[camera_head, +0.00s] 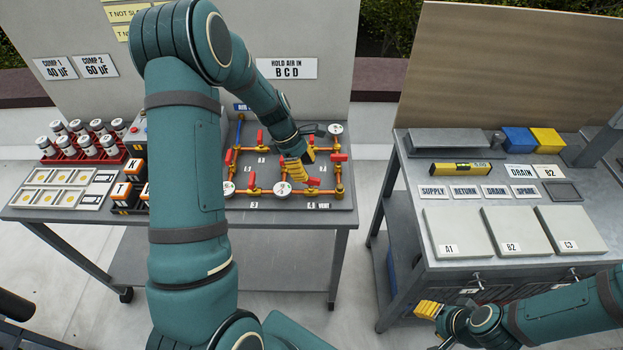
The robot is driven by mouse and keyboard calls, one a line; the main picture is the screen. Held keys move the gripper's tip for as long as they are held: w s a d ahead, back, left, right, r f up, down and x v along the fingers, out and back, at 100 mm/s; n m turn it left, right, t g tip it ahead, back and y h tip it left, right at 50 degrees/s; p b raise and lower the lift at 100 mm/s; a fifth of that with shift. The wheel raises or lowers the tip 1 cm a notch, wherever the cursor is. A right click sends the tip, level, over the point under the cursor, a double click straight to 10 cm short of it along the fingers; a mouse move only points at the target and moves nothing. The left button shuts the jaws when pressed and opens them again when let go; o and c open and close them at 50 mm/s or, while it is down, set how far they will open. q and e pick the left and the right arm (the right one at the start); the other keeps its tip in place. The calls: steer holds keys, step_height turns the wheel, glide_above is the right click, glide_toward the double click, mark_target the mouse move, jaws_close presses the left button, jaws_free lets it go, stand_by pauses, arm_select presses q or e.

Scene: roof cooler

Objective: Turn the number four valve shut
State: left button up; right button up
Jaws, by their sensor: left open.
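The valve board (345,203) lies on the left cart, with yellow pipes, several red valve handles and round white gauges. The label marked 4 VENT (318,205) is at its front right. A red handle (313,182) sits just above that label, beside a front gauge (282,188). My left gripper (300,167) reaches down over the right half of the board, its yellow fingertips open close behind and left of that handle. I cannot tell whether they touch it. My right gripper (428,310) is at the front of the right cart, away from the board; its jaw gap is unclear.
A sign reading HOLD AIR IN BCD (287,69) is on the back panel. A red rack (85,156) of white cans and black boxes with orange tops (122,192) stand left of the board. The right cart (413,190) holds grey lids and labels. My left arm hides the middle.

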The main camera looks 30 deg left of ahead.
mark_target(311, 178)
arm_select(q)
steer(key=shift+x, duration=2.25)
jaws_close()
